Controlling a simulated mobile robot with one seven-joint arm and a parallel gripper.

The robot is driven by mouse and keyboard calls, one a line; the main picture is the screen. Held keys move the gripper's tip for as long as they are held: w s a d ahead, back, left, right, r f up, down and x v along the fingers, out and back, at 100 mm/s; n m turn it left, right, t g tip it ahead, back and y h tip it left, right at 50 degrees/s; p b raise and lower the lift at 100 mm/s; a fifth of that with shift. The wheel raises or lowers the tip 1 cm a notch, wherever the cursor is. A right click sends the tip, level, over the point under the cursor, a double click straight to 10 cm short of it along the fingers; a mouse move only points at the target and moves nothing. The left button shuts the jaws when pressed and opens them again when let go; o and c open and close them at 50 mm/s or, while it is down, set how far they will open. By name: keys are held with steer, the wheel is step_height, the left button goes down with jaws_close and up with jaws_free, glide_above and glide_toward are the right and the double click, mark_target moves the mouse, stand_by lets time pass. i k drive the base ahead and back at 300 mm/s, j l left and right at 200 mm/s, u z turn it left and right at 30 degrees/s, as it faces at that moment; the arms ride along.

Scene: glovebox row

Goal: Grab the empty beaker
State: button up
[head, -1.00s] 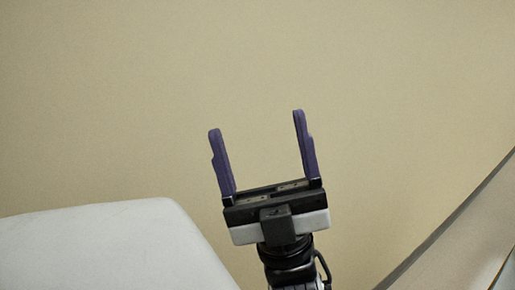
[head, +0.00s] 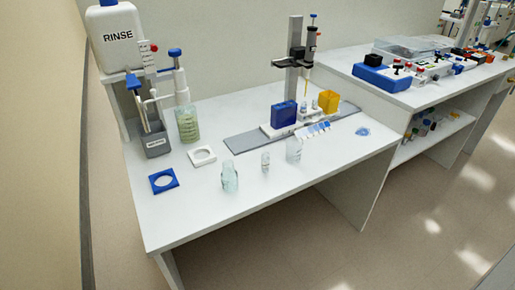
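Several pieces of glassware stand on the white bench (head: 215,222) in the head view. A clear, pale vessel (head: 229,177) stands near the front edge and looks empty. A smaller clear vessel (head: 265,161) stands to its right. Another clear vessel (head: 293,149) stands further right, near the grey plate. A larger beaker-like vessel (head: 187,124) at the back left holds greenish contents. I cannot tell for sure which clear vessel is the empty beaker. My gripper is not in view now.
A white RINSE container (head: 116,38) stands at the back left above a grey bin (head: 155,142). A stand (head: 295,62) rises behind. A second bench (head: 400,90) is at right.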

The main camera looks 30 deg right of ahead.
mark_target(294, 151)
steer(key=l, duration=0.65)
steer(key=l+z, duration=0.15)
steer(key=l, duration=0.5)
steer(key=i+l, duration=0.15)
steer(key=l, duration=0.45)
steer(key=l+z, duration=0.1)
steer(key=l, duration=0.55)
steer(key=i+l, duration=0.15)
steer(key=l, duration=0.5)
steer(key=i+l+z, duration=0.15)
steer(key=l, duration=0.5)
steer(key=k, duration=0.05)
